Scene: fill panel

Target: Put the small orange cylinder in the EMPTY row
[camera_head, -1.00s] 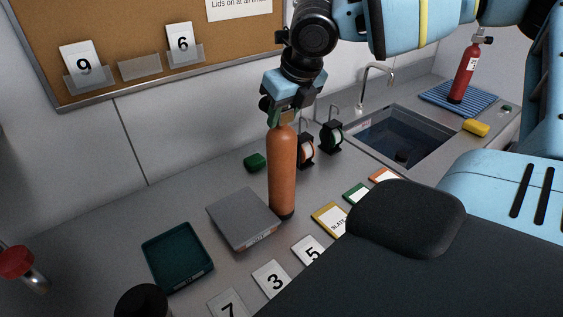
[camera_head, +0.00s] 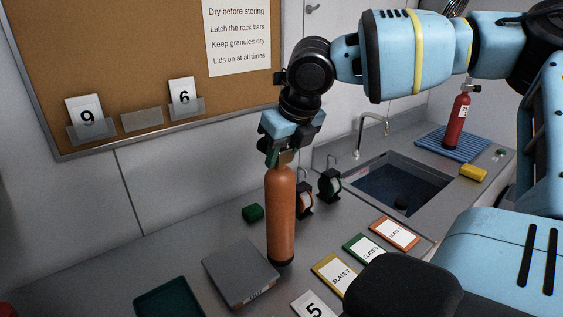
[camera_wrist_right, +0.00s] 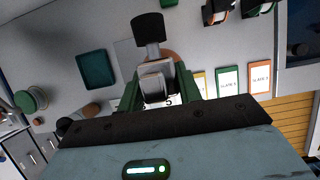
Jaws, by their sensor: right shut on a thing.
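The orange cylinder (camera_head: 281,212) is upright beside the grey box on the counter, with a dark ring at its base. My right gripper (camera_head: 280,155) is shut on its top end from above. I cannot tell whether its base touches the counter. In the right wrist view my green fingers (camera_wrist_right: 160,92) close around the cylinder's top fittings, and a black knob (camera_wrist_right: 148,28) shows beyond them. No row marked EMPTY can be read in these frames. My left gripper is not in view.
A grey box (camera_head: 238,268) and a dark green tray (camera_head: 170,302) are left of the cylinder. Slate cards (camera_head: 333,272) lie to the right. A green block (camera_head: 252,213) and reels (camera_head: 329,187) stand behind. A red cylinder (camera_head: 457,122) stands on a blue mat beyond the sink (camera_head: 420,170).

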